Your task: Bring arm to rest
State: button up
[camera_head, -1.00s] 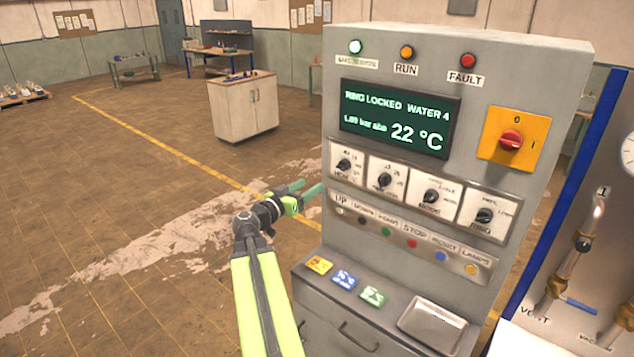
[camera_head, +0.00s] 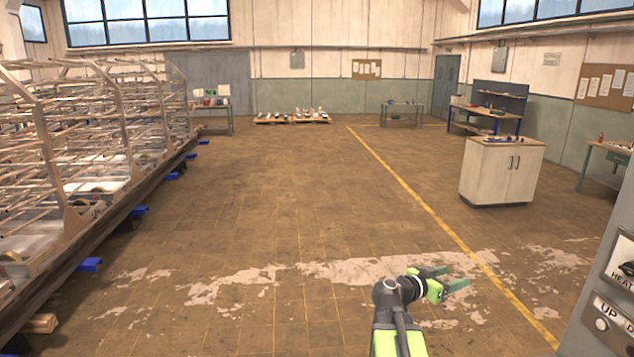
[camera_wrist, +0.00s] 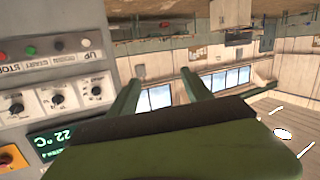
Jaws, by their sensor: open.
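My arm reaches up from the bottom of the head view, with my gripper (camera_head: 446,279) at its end over the worn floor. The two green fingers are apart and nothing is between them. In the wrist view my gripper (camera_wrist: 160,90) also shows open and empty, with the picture upside down. The grey control panel (camera_head: 612,285) stands at the right edge of the head view, mostly cut off. In the wrist view the control panel (camera_wrist: 95,75) lies to the left of the fingers, with its knobs, buttons and a display reading 22 °C. I see no contact between gripper and panel.
A long metal rack (camera_head: 90,150) on a dark rail lines the left, with blue feet (camera_head: 88,265) sticking out. A white cabinet (camera_head: 500,172) stands at right, with workbenches (camera_head: 487,112) behind it. The middle floor is clear.

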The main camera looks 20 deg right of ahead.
jog(key=w+a+f+n+t+y+b, duration=0.1)
jog(key=w+a+f+n+y+b, duration=0.2)
jog(key=a+f, duration=0.75)
jog(key=w+a+f+n+y+b, duration=0.15)
jog(key=w+a+f+y, duration=0.4)
jog(key=a, duration=0.85)
jog(key=s+a+f+n+g+y, duration=0.1)
jog(key=s+a+f+n+y, duration=0.1)
jog(key=a, duration=0.5)
jog(key=s+a+f+n+g+y, duration=0.1)
jog(key=s+a+f+n+y, duration=0.2)
jog(key=a, duration=0.4)
jog(key=s+a+f+n+g+y, duration=0.1)
jog(key=s+a+f+n+y, duration=0.1)
jog(key=a+f+n, duration=0.3)
jog(key=s+a+n, duration=0.1)
jog(key=a, duration=0.1)
jog(key=shift+a, duration=0.3)
jog(key=shift+y, duration=0.25)
